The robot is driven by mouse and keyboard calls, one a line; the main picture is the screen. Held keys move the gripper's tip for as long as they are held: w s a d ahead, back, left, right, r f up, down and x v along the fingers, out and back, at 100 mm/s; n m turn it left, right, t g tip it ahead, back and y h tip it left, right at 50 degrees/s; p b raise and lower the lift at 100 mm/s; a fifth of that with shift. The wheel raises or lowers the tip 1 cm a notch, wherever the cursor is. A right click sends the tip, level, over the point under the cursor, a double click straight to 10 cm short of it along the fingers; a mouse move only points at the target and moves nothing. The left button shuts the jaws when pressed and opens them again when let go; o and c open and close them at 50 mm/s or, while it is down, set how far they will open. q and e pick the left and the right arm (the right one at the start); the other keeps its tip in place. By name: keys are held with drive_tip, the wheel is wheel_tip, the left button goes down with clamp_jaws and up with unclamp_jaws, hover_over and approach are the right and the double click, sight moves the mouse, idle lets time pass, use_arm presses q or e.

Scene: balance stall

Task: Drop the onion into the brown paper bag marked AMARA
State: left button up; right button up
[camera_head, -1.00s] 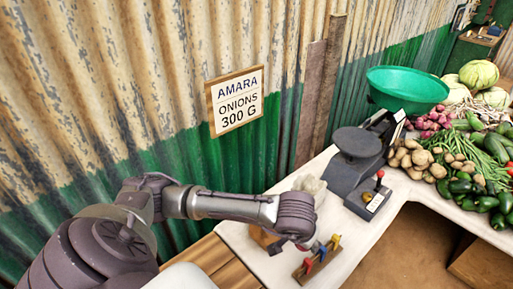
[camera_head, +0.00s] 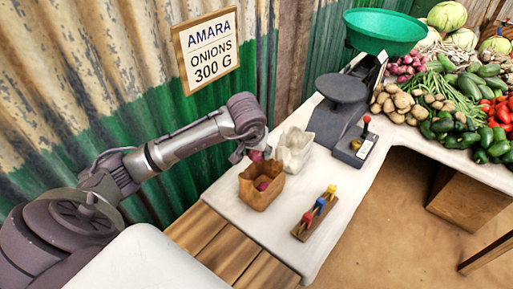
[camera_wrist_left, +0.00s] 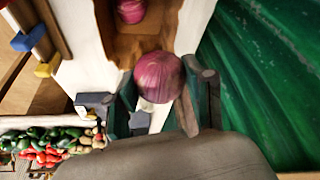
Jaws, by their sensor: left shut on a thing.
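My left gripper (camera_head: 255,152) is shut on a purple-red onion (camera_head: 257,156), just beyond the brown paper bag (camera_head: 260,200). The left wrist view shows the held onion (camera_wrist_left: 159,77) between the two fingertips (camera_wrist_left: 160,92), overlapping the edge of the bag (camera_wrist_left: 118,45) in the picture. The bag stands upright and open on the white-topped counter. Another onion (camera_head: 263,184) lies inside it and also shows in the wrist view (camera_wrist_left: 131,9). No name is readable on the bag. My right gripper is out of view.
A pale open bag (camera_head: 294,148) stands right behind the brown one. A rack with red, blue and yellow pieces (camera_head: 315,213) lies to the right. A scale (camera_head: 340,100) with a green pan (camera_head: 384,32) stands farther back. A wall sign (camera_head: 209,50) reads "AMARA ONIONS 300 G".

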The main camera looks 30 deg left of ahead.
use_arm(q)
drive_tip(key=shift+f, duration=0.25)
drive_tip(key=o, duration=1.3)
drive_tip(key=shift+c, duration=0.2)
drive_tip(key=v, duration=1.2)
drive_tip(key=shift+s+d+f, duration=0.1)
